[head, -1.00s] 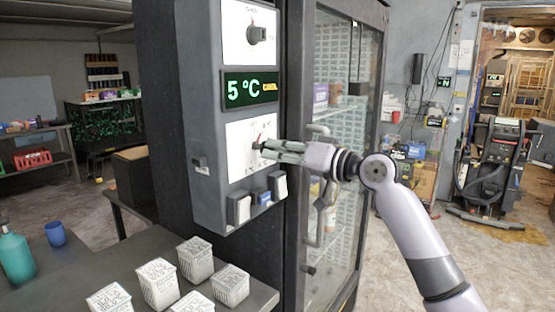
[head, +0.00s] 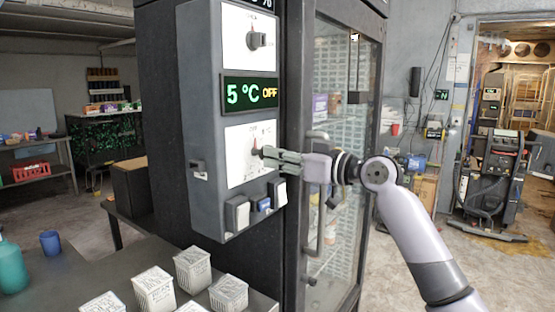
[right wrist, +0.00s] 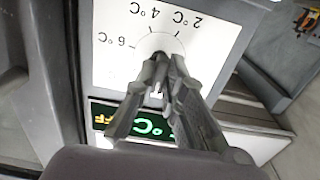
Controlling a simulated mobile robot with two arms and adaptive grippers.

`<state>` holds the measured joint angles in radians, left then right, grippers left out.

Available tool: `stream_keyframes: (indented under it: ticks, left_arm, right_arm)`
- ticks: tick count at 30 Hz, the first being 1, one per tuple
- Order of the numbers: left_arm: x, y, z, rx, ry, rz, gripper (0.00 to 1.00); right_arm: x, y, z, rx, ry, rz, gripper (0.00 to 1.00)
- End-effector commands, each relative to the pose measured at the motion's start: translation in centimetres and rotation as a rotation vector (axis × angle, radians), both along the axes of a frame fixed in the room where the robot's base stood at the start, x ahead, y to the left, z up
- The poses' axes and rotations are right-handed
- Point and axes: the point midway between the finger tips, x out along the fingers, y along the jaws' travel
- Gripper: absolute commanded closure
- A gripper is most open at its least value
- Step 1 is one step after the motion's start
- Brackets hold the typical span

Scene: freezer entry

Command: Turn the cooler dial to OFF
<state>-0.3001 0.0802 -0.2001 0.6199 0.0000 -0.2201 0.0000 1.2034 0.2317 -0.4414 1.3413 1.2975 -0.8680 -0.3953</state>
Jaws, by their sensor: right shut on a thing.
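A grey control box (head: 203,100) on the freezer's side carries two dials on white plates. The upper dial (head: 257,41) is dark, and its plate lettering is too small to read. The lower dial (head: 256,150) has a temperature scale, with 2, 4 and 6 °C readable in the right wrist view. My right gripper (head: 270,156) is shut on the lower dial, its fingers largely hiding the knob; in the right wrist view its fingertips (right wrist: 166,62) meet at the scale's middle. Between the dials, the display (head: 250,93) reads 5 °C in green and OFF in orange.
Switches, one of them blue (head: 264,205), sit below the lower dial. The glass door's handle (head: 317,190) is close by my right gripper. Several white boxes (head: 192,268) stand on the table in front, with a blue cup (head: 51,242) and teal bottle (head: 11,266) at left.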

Motion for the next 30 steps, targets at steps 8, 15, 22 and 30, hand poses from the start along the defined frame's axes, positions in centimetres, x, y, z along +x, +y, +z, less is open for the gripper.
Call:
stream_keyframes:
  ticks: [8,15,22,30]
  left_arm:
    - [0.01,-0.01,-0.06,0.000,0.000,0.000,1.00]
    - [0.02,-0.02,-0.06,0.000,0.000,0.000,1.00]
    - [0.03,-0.03,-0.04,0.000,0.000,0.000,1.00]
    - [-0.03,0.03,-0.03,0.000,0.000,0.001,1.00]
  right_arm:
    - [0.03,0.12,-0.53,-0.014,0.001,0.003,1.00]
    - [0.03,0.10,-0.50,-0.013,0.001,0.002,0.83]
    - [0.02,0.05,-0.24,-0.008,-0.002,0.001,0.69]
    - [-0.03,-0.05,-0.11,-0.006,-0.003,0.000,0.69]
